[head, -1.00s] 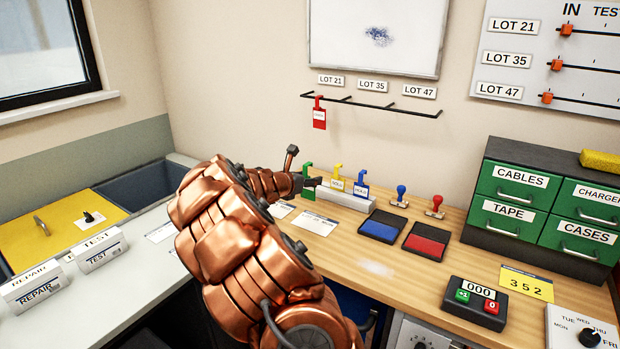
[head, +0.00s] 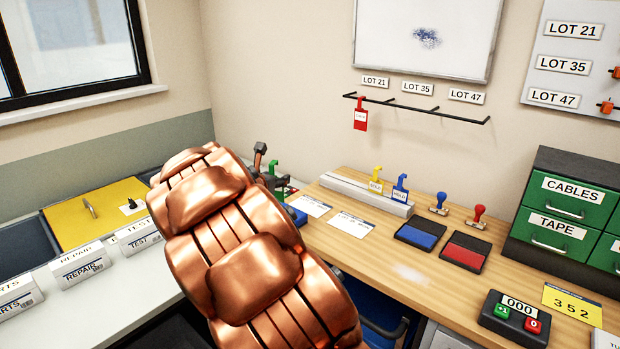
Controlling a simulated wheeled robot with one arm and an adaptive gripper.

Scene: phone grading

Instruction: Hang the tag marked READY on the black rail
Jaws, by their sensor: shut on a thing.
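The black rail (head: 430,110) is on the back wall below the whiteboard, with several hooks. A red tag (head: 360,115) hangs at its left end. My gripper (head: 270,168) is mostly hidden behind my copper arm, left of the white tag holder (head: 338,186). It is shut on a green tag (head: 281,182), of which only parts of the hook and plate show. Its lettering cannot be read. A yellow tag (head: 376,185) and a blue tag (head: 400,191) stand in the holder.
LOT 21, LOT 35 and LOT 47 labels (head: 417,88) are above the rail. Ink pads (head: 420,236) and stamps (head: 440,202) are on the wooden desk, with green drawers (head: 569,200) at right. The wall below the rail is clear.

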